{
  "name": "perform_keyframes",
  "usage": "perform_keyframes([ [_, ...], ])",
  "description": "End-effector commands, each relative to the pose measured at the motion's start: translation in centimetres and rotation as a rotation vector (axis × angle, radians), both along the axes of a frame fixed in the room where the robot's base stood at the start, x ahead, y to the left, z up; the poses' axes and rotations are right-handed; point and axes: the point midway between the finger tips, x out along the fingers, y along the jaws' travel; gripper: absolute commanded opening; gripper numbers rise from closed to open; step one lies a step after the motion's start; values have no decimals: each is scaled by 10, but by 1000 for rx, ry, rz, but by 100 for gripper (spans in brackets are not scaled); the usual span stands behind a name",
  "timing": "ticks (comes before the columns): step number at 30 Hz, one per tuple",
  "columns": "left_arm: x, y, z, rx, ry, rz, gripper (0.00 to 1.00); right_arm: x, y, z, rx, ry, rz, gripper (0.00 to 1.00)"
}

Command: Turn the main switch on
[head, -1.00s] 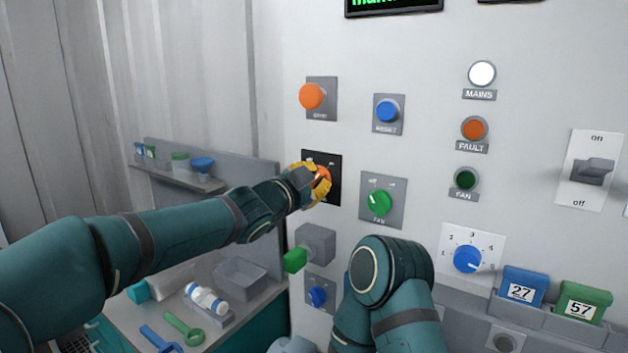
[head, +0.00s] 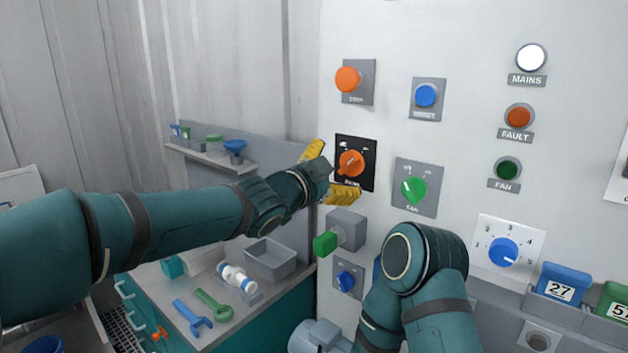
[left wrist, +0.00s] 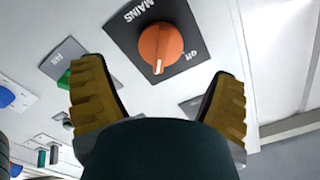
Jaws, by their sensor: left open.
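The main switch (head: 351,163) is an orange rotary knob on a black plate. In the left wrist view the knob (left wrist: 160,47) shows its white pointer turned away from the OFF mark; the ON mark is not readable. My left gripper (head: 329,172) is open, its yellow fingers wide apart and clear of the knob. In the left wrist view the gripper (left wrist: 160,105) has nothing between its fingers. The MAINS lamp (head: 531,57) is bright white. My right arm's bend shows in front of the panel; its gripper is out of view.
A green FAN knob (head: 414,189), a blue button (head: 426,95) and an orange button (head: 348,79) surround the switch. A grey box with a green front (head: 345,230) juts out below it. A workbench (head: 190,325) with tools stands lower left.

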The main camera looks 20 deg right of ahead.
Motion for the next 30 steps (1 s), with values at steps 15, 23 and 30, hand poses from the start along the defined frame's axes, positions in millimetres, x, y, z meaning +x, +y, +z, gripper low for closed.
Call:
perform_keyframes([
  [15,-37,63,-1,0,0,1,87,0,0,0,0,0,0,0],
  [23,-38,64,-1,1,0,1,87,0,0,0,0,0,0,0],
  [30,-37,65,-2,2,4,2,87,0,0,0,0,0,0,0],
])
